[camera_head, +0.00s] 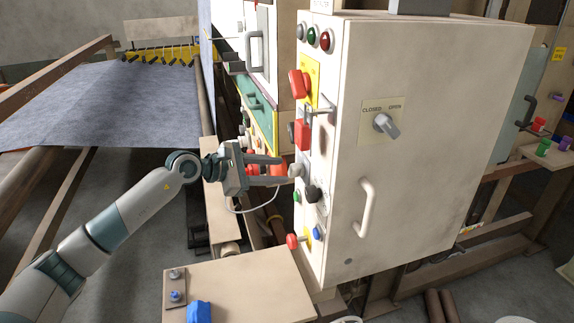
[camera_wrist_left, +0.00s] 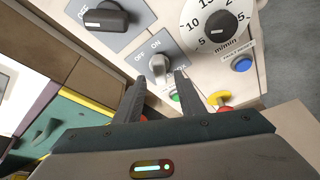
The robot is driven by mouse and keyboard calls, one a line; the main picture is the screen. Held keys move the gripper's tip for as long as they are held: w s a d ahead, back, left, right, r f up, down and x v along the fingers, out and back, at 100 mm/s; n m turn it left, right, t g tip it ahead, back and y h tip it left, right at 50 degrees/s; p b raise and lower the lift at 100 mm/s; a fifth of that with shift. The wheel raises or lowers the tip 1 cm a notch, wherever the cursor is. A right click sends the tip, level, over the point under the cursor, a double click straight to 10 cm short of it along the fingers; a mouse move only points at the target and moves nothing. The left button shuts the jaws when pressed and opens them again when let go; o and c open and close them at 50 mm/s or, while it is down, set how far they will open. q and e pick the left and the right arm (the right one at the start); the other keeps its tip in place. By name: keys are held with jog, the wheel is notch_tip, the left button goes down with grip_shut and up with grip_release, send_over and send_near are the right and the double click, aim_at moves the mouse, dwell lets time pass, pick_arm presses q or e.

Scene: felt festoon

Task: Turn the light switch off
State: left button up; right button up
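A grey rotary switch knob (camera_wrist_left: 158,67) on a grey plate marked OFF and ON is in the left wrist view. Whether its pointer is at OFF or ON I cannot tell, and no word naming it as the light switch is readable. In the head view the knob (camera_head: 296,170) sits on the narrow face of a cream control cabinet (camera_head: 450,120). My left gripper (camera_head: 285,170) is open, its fingertips level with the knob. In the left wrist view the fingertips (camera_wrist_left: 161,77) stand on either side of the knob; contact is unclear. My right gripper is not in view.
A black knob (camera_head: 313,194) and a numbered m/min dial (camera_wrist_left: 222,25) are close to the switch. A red handle (camera_head: 299,84), a red block (camera_head: 302,135) and a red mushroom button (camera_head: 292,241) stick out from the same face. A table (camera_head: 250,285) lies below.

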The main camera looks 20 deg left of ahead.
aim_at(289, 171)
pick_arm(q)
jog(key=shift+p+x, duration=0.55)
jog(key=shift+x, duration=1.55)
jog(key=shift+s, duration=0.1)
grip_shut()
